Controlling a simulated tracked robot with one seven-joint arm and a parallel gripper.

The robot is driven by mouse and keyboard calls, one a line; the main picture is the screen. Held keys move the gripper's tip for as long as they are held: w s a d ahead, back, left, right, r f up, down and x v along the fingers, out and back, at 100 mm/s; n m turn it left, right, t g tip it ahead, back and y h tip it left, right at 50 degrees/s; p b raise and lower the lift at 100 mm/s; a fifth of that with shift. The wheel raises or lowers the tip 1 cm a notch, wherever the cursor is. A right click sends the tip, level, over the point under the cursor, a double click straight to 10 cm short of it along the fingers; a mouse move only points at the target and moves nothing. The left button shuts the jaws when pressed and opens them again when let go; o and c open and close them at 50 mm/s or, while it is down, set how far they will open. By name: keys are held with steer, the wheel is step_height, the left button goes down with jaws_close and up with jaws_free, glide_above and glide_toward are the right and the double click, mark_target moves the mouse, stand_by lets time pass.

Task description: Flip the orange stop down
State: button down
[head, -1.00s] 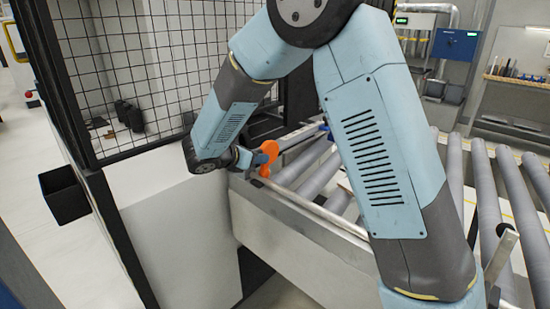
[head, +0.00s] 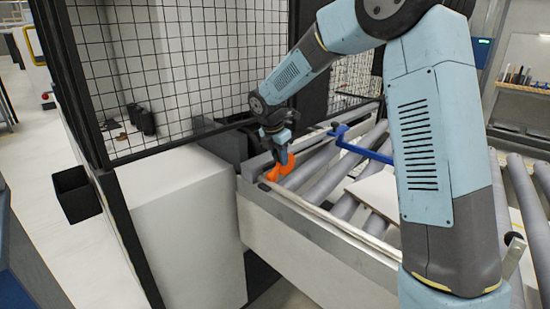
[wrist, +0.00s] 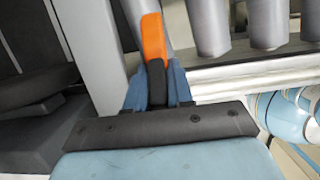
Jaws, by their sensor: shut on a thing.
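The orange stop (head: 281,168) is at the near left end of the roller conveyor, by its side rail. It leans over at a slant, low against the rail. My gripper (head: 283,156) comes down on it from above and is shut on its upper part. In the wrist view the orange stop (wrist: 153,38) extends forward from between my gripper's fingers (wrist: 157,82).
The conveyor rollers (head: 318,164) run to the right of the stop. A blue bar (head: 362,150) crosses above them, and a pale panel (head: 378,195) lies on them. A black mesh guard (head: 185,65) and a white cabinet (head: 180,225) stand to the left.

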steer(key=g+y, duration=0.1)
steer(key=w+d+f+g+y, duration=0.1)
steer(key=shift+w+d+f+y, duration=0.1)
steer(key=shift+w+d+y, duration=0.15)
steer(key=shift+w+y, duration=0.05)
steer(key=shift+w+d+f+g+y, duration=0.25)
steer(key=shift+f+g+y, duration=0.25)
steer(key=shift+g+y, duration=0.15)
steer(key=shift+w+d+f+g+y, duration=0.15)
steer(key=shift+d+f+g+y, duration=0.05)
steer(key=shift+f+g+y, duration=0.4)
steer(key=c, duration=1.3)
jaws_free()
steer(key=shift+f, duration=0.1)
steer(key=shift+o, duration=1.1)
steer(key=v, duration=1.3)
steer(key=shift+w+d+r, duration=0.2)
steer(key=shift+w+r, duration=0.05)
